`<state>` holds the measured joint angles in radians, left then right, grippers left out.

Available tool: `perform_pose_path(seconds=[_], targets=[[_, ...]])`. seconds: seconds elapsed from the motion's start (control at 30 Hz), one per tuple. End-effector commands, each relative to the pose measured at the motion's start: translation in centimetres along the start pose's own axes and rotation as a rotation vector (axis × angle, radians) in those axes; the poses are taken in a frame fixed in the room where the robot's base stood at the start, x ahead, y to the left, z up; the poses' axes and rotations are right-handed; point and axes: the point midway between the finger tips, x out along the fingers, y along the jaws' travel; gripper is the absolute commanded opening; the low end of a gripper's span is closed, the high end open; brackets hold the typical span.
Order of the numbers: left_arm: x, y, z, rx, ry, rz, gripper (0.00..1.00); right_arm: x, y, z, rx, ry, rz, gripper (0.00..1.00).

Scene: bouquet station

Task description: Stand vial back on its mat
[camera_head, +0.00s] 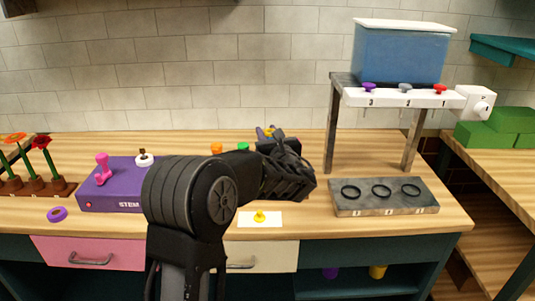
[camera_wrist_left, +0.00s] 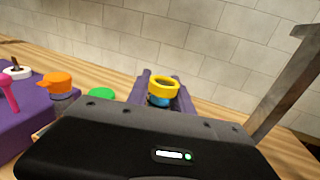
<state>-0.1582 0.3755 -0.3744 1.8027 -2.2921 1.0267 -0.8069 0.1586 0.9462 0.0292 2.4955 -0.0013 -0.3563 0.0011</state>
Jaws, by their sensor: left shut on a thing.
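My left gripper (camera_head: 267,133) reaches over the back of the counter, its fingers mostly hidden behind my wrist in the head view. In the left wrist view its purple-grey fingers (camera_wrist_left: 162,92) are shut on a vial (camera_wrist_left: 163,83) with a yellow open rim and blue below it. Only a bit of yellow shows between the fingers in the head view. The vial's lower end is hidden by the gripper body. My right gripper is not in view.
Orange-topped (camera_head: 216,148) and green-topped (camera_head: 243,146) vials stand behind my arm. A purple STEM box (camera_head: 110,195) is at left. At right are a grey plate with three rings (camera_head: 385,205) and a metal stand (camera_head: 333,125) bearing a blue tank (camera_head: 398,55).

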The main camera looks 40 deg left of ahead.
Motion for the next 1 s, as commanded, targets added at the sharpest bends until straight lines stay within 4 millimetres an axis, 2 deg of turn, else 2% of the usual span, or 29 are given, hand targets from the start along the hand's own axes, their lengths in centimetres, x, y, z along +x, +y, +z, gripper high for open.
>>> perform_pose_path(seconds=[0.1,0.47,0.73,0.97,1.0], targets=[[0.0,0.1,-1.3,0.000,-0.001,0.002,0.00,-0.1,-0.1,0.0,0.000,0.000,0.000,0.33],[0.0,0.0,-1.7,0.000,-0.002,0.001,0.00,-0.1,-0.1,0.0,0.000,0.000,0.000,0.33],[0.0,0.1,-5.0,0.002,-0.002,0.001,0.00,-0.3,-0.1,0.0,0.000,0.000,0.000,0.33],[0.0,0.0,-5.2,-0.001,-0.002,0.001,0.00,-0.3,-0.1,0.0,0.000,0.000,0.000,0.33],[0.0,0.0,-5.4,0.000,0.001,0.000,0.29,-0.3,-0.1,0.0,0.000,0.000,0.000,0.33]])
